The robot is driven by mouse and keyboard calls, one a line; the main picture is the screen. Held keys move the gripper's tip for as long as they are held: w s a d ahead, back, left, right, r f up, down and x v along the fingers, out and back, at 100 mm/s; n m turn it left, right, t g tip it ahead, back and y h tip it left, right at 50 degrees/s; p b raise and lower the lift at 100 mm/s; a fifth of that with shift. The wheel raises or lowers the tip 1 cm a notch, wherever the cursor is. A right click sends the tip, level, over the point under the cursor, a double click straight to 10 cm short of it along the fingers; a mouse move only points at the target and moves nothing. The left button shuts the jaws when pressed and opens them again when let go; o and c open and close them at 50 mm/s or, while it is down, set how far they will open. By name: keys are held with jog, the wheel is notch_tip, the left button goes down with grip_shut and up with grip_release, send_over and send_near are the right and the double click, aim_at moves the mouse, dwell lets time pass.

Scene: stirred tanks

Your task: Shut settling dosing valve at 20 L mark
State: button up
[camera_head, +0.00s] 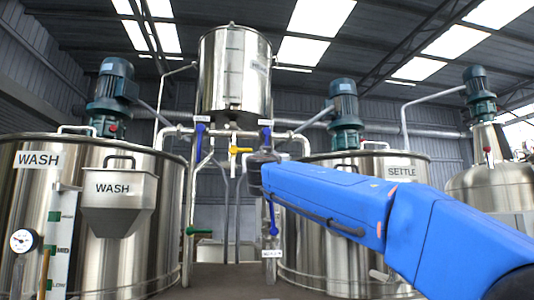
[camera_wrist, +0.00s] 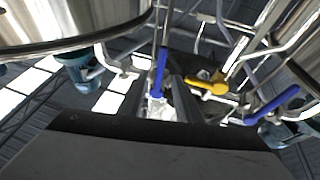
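The steel dosing tank (camera_head: 235,75) hangs at upper middle in the head view, with a narrow level gauge on its front. Its marks and liquid level are too small to read. A blue lever (camera_head: 266,136) hangs under a small label at the right outlet, on the side of the SETTLE tank (camera_head: 345,225). My gripper (camera_head: 262,172) is just below that lever, partly hidden by my blue arm. The wrist view looks upside down. There the blue lever (camera_wrist: 160,72) shows near my gripper's dark fingers (camera_wrist: 163,100), which look apart. Contact is unclear.
A second blue lever (camera_head: 200,130) is at the left outlet. A yellow lever (camera_head: 241,150) sits between them, close to my gripper. A green lever (camera_head: 199,231) and another blue lever (camera_head: 273,222) are lower. The WASH tank (camera_head: 150,250) fills the left. Pipes crowd the middle.

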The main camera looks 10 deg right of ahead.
jog(key=x, duration=0.8)
jog(key=shift+c, duration=0.4)
grip_shut()
